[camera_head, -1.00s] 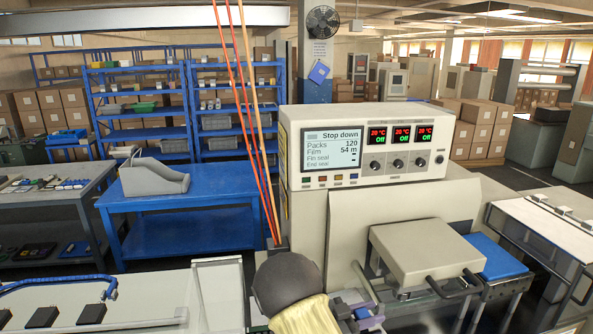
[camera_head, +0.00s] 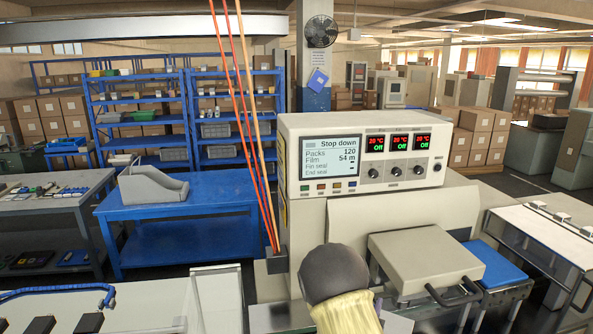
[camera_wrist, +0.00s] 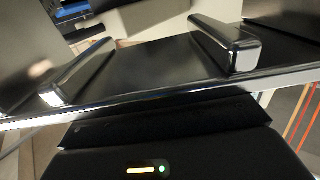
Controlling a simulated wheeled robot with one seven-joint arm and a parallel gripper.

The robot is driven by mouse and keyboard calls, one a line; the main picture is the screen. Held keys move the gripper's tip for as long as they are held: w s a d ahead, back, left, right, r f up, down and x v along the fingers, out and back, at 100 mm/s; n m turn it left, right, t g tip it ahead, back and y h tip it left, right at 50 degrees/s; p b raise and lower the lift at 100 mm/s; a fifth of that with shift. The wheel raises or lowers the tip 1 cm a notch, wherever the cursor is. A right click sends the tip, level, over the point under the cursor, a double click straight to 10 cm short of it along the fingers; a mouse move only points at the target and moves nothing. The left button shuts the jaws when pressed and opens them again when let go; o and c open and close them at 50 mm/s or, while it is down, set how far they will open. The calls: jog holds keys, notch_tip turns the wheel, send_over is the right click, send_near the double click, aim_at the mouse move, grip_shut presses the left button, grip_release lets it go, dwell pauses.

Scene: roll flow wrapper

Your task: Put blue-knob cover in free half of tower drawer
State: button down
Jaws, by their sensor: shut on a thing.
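My gripper (camera_wrist: 154,32) shows in the wrist view as two dark fingers with bright edges, spaced apart. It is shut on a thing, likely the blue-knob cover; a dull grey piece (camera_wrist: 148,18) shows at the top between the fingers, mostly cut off. I cannot make out its knob; a small blue patch lies at the upper left. In the head view my rounded wrist hides the fingers and what they hold, in front of the machine. I cannot make out the tower drawer or its free half in either view.
The machine's display box (camera_head: 365,150) reads "Stop down". A beige hood with a dark handle (camera_head: 426,255) and a blue pad (camera_head: 497,262) stand to the right. A blue table (camera_head: 180,205) with a grey holder stands left. Orange-red slanting lines (camera_head: 243,130) pass left of the display.

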jog(key=s+a+f+n+t+y+b, duration=0.1)
jog(key=a+f+n+y+b, duration=0.1)
jog(key=f, duration=0.5)
jog(key=s+a+f+n+t+y+b, duration=0.1)
jog(key=a+f+n+y+b, duration=0.1)
jog(key=f+n+y+b, duration=0.2)
notch_tip(320, 180, down, 4)
jog(key=y+b, duration=0.3)
jog(key=b, duration=0.1)
jog(key=shift+d, duration=0.1)
jog(key=shift+s+f, duration=0.1)
jog(key=shift+s, duration=0.05)
jog(key=s+f+m+h, duration=0.2)
jog(key=s+h, duration=0.3)
jog(key=s, duration=0.3)
jog(key=shift+s+m, duration=0.3)
jog(key=shift+m, duration=0.4)
dwell(0.5)
